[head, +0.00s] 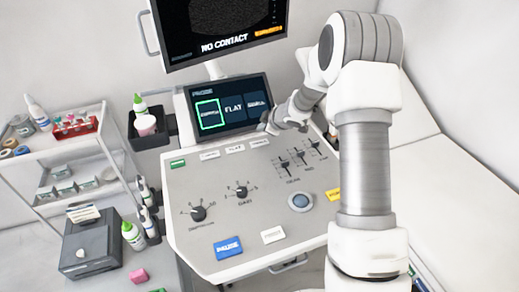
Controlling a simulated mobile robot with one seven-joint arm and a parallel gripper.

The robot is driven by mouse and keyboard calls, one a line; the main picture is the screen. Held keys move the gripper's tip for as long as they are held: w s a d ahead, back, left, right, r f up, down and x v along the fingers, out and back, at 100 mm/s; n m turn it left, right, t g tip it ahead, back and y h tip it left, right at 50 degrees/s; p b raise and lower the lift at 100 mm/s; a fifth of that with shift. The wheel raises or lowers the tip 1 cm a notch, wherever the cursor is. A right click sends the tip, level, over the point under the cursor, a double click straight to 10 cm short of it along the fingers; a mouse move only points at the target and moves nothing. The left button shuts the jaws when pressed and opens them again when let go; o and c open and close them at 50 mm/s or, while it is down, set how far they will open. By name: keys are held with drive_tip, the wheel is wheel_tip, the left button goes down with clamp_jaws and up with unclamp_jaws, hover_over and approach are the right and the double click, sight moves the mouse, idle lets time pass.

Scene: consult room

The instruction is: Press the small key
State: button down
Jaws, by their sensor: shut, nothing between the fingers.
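A row of three small white keys lies along the back of the grey console (190,235), below the probe screen (229,104). Their labels are too small to read surely; the middle key (235,149) seems to say FLAT. The right key (259,143) is the one nearest my gripper, and the left key (209,155) is farthest. My gripper (266,127) is shut and empty, just behind and above the right key. I cannot tell whether it touches anything. The screen shows three tiles, with the left one framed in green.
A green key (178,163) sits left of the row. Knobs (198,213), sliders (284,167), a trackball (300,202) and a blue key (228,247) share the console. An upper monitor (222,25) reads NO CONTACT. A shelf cart (62,155) stands left, a couch (455,180) right.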

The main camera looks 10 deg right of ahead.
sight(262, 144)
drive_tip(key=shift+f+b, duration=1.15)
drive_tip(key=shift+f, duration=0.65)
drive_tip(key=shift+f, duration=0.15)
idle(0.5)
drive_tip(key=shift+f, duration=0.3)
drive_tip(key=shift+f+b, duration=0.45)
drive_tip(key=shift+b, duration=0.1)
idle(0.5)
drive_tip(key=shift+r, duration=0.1)
drive_tip(key=shift+r+p, duration=0.8)
drive_tip(key=shift+p, duration=0.2)
wheel_tip(262, 144, up, 5)
drive_tip(key=p, duration=0.5)
